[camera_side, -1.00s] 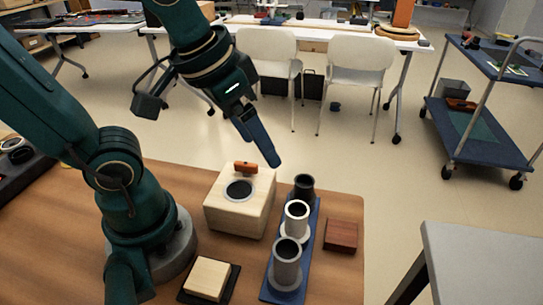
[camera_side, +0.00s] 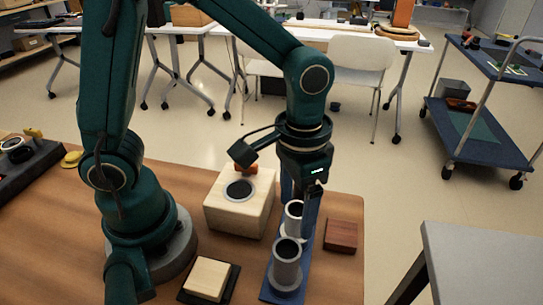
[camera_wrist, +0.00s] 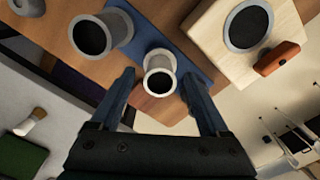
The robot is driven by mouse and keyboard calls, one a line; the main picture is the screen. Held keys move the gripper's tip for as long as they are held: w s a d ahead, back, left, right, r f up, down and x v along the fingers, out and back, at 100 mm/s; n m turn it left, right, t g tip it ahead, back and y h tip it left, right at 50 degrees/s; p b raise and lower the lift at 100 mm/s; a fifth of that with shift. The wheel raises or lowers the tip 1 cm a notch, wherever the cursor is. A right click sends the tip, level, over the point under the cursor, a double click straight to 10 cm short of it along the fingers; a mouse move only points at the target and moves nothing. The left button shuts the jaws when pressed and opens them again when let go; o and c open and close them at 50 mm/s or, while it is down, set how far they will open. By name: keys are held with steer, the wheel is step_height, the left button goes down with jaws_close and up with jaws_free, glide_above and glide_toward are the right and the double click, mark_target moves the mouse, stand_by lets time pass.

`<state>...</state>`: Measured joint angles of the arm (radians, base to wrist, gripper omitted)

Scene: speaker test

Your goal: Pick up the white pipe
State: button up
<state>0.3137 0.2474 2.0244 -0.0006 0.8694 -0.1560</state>
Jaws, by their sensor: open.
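The white pipe (camera_side: 293,222) stands upright in the middle of the blue tray (camera_side: 308,241), its flared base on the tray. In the wrist view the white pipe (camera_wrist: 160,62) lies between my two fingertips, with gaps at both sides. My gripper (camera_side: 298,214) points down with its fingers open around the upper pipe; no clear contact shows. The open gripper (camera_wrist: 159,78) also shows in the wrist view. One finger covers part of the pipe in the side view. A grey pipe (camera_side: 286,268) stands at the near end of the tray. The black pipe is hidden.
A wooden block with a round hole (camera_side: 259,214) and an orange handle stands left of the tray. A dark red block (camera_side: 341,236) lies right of it. A pale wooden block (camera_side: 208,277) sits on a dark pad at the front. A grey table (camera_side: 480,250) stands at right.

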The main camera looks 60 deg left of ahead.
steer(key=shift+f, duration=0.7)
jaws_close()
steer(key=shift+r, duration=0.15)
